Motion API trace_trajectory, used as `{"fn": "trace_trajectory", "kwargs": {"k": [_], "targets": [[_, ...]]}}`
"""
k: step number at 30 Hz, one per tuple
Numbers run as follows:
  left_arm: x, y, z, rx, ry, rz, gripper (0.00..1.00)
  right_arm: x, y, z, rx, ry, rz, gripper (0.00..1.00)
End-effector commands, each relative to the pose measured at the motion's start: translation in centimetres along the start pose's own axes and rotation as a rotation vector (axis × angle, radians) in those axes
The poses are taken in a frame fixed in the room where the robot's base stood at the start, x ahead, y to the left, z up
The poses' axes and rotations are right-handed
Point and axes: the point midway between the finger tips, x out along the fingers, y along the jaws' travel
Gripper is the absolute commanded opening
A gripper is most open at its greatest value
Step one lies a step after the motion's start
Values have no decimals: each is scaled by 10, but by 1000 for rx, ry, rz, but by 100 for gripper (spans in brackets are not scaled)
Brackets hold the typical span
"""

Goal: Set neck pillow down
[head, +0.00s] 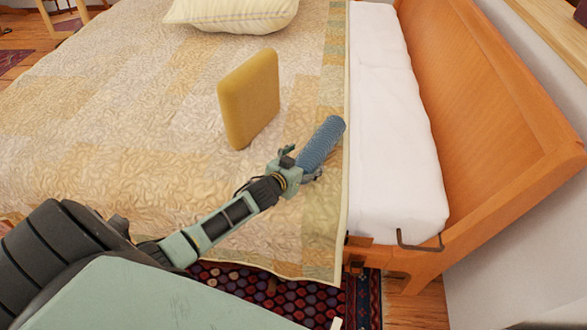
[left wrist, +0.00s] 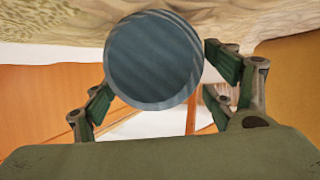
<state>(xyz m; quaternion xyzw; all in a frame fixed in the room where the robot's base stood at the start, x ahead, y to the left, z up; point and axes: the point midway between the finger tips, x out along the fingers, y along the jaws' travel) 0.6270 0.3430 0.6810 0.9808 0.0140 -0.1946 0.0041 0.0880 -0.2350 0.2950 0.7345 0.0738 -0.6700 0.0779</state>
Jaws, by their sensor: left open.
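The neck pillow (head: 323,142) is a blue ribbed roll at the quilt's right edge, beside the white sheet. It appears to lie on the quilt; the contact underneath is hidden. My left gripper (head: 302,168) is open at the pillow's near end. In the left wrist view, the pillow's round blue end (left wrist: 153,60) faces the camera between the spread fingers of the left gripper (left wrist: 160,84). The right finger is close to the pillow's side, and the left finger is lower, near its edge. Whether either touches it I cannot tell. My right gripper is out of view.
A yellow block-shaped cushion (head: 249,98) stands on the patterned quilt (head: 130,125), left of the pillow. A cream pillow (head: 232,12) lies at the far side. The white sheet (head: 392,130) and wooden bed board (head: 490,90) are to the right. Quilt left of the cushion is clear.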

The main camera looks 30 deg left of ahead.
Motion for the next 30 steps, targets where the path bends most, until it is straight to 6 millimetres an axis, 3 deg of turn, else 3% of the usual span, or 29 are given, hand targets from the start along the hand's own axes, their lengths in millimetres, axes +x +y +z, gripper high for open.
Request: {"fn": "trace_trajectory", "kwargs": {"k": [6, 12, 18, 30], "targets": [[-47, 0, 1, -2, -2, 1, 78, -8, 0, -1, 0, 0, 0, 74], [-77, 0, 1, -1, -2, 0, 78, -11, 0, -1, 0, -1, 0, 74], [-89, 0, 0, -1, 0, 0, 78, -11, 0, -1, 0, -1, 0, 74], [-89, 0, 0, -1, 0, 0, 78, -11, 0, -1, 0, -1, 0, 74]]}}
